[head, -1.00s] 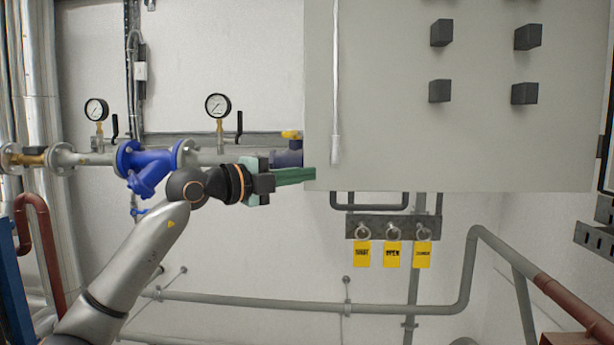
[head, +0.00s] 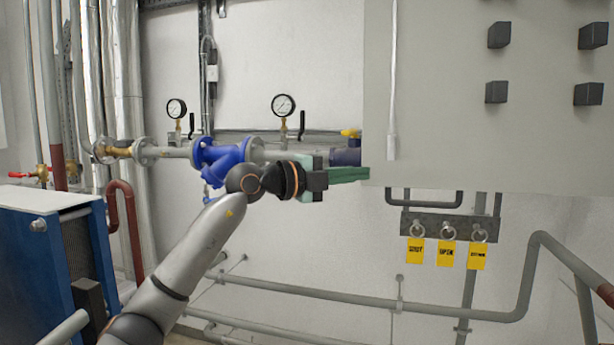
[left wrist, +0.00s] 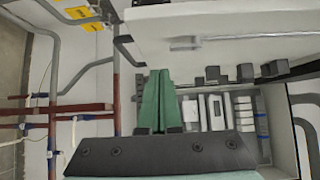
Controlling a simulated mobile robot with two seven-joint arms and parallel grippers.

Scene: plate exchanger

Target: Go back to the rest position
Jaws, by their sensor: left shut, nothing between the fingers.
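My left gripper (head: 350,174) reaches in from the left in the head view. Its green fingers are shut with nothing between them. They point right, in front of the pipe line and by the lower left corner of the grey cabinet (head: 450,130). Whether they touch the cabinet I cannot tell. In the left wrist view the shut green fingers (left wrist: 160,95) point towards the cabinet, whose switches and inner parts show beyond them. My right gripper is not in view.
A blue valve body (head: 222,160) and two gauges (head: 284,105) sit on the pipe behind my left arm. Three yellow tags (head: 446,253) hang on rings below the cabinet. A blue plate exchanger (head: 50,250) stands at the left. Grey pipes (head: 330,296) run low along the wall.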

